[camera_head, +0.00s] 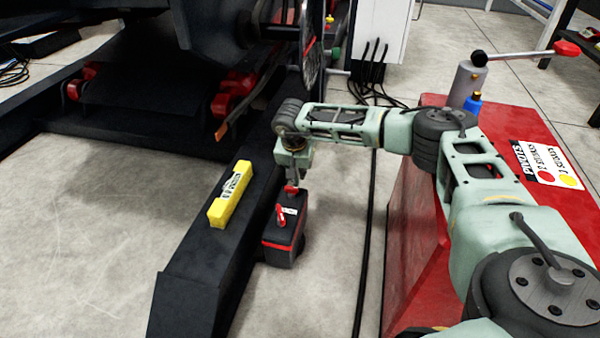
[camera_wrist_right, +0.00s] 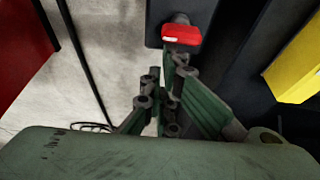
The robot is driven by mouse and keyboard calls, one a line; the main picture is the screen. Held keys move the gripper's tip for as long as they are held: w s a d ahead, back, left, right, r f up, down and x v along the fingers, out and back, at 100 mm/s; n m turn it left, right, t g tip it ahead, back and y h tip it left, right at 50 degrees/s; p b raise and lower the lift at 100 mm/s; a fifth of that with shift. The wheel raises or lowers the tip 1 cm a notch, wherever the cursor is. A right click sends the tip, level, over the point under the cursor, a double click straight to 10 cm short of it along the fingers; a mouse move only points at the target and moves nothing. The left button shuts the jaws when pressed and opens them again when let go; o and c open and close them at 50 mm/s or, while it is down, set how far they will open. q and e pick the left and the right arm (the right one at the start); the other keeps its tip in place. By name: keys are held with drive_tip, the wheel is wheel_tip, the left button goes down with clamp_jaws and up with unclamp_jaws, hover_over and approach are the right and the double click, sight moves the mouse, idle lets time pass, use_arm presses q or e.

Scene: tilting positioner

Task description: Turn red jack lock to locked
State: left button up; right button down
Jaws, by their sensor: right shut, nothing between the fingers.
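A black jack box (camera_head: 284,243) with a red band stands on the floor against the dark beam. A small red lever (camera_head: 281,215) and a white label show on its upper part. A red knob (camera_head: 291,188) sits at its far upper end; a red block-like handle also shows in the right wrist view (camera_wrist_right: 182,36). I cannot tell which red part is the lock or its setting. My right gripper (camera_head: 293,180) points down just above the knob. In the wrist view its shut, empty fingers (camera_wrist_right: 178,62) are close to the handle; contact is unclear. My left gripper is not in view.
A yellow block (camera_head: 230,194) lies on the dark beam (camera_head: 190,285) left of the jack. A red cabinet (camera_head: 550,130) with a lever stands at right under my right arm. Cables run along the floor. Open floor lies at left.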

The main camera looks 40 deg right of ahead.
drive_tip(key=shift+s+m+p, duration=0.15)
drive_tip(key=shift+m+p, duration=0.15)
drive_tip(key=shift+p, duration=0.3)
